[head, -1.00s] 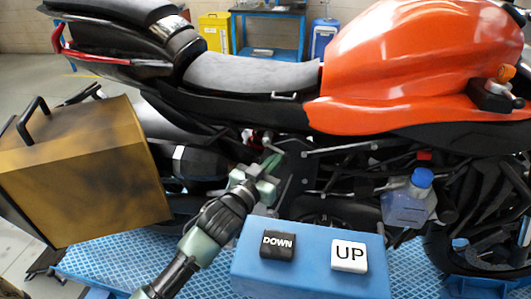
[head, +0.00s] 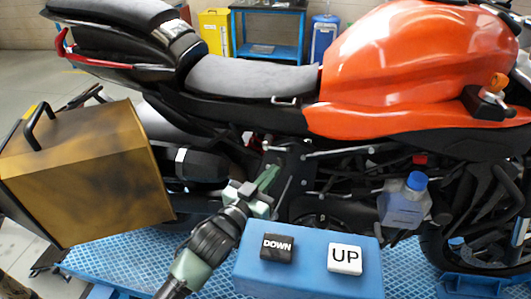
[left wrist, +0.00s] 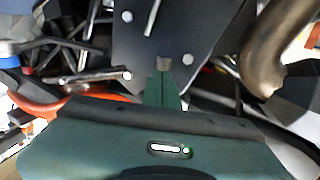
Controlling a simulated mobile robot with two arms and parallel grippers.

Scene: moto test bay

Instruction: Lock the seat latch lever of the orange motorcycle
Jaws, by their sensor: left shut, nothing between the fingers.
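The orange motorcycle (head: 400,65) stands side-on across the head view. A small silver handle-shaped piece (head: 285,101), which looks like the seat latch lever, sits below the front end of the grey seat (head: 250,76). I cannot tell whether it is locked. My left gripper (head: 268,177) is shut and empty, well below that lever, in front of the dark frame plate. In the left wrist view its green fingers (left wrist: 163,88) are together and point at the dark plate (left wrist: 185,35) with bolts. The lever cannot be made out there. My right gripper is out of view.
A blue box with a black DOWN button (head: 277,247) and a white UP button (head: 345,258) stands close to the right of my left arm. A brown side case (head: 90,180) is at left. A blue-capped bottle (head: 405,205) hangs at right.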

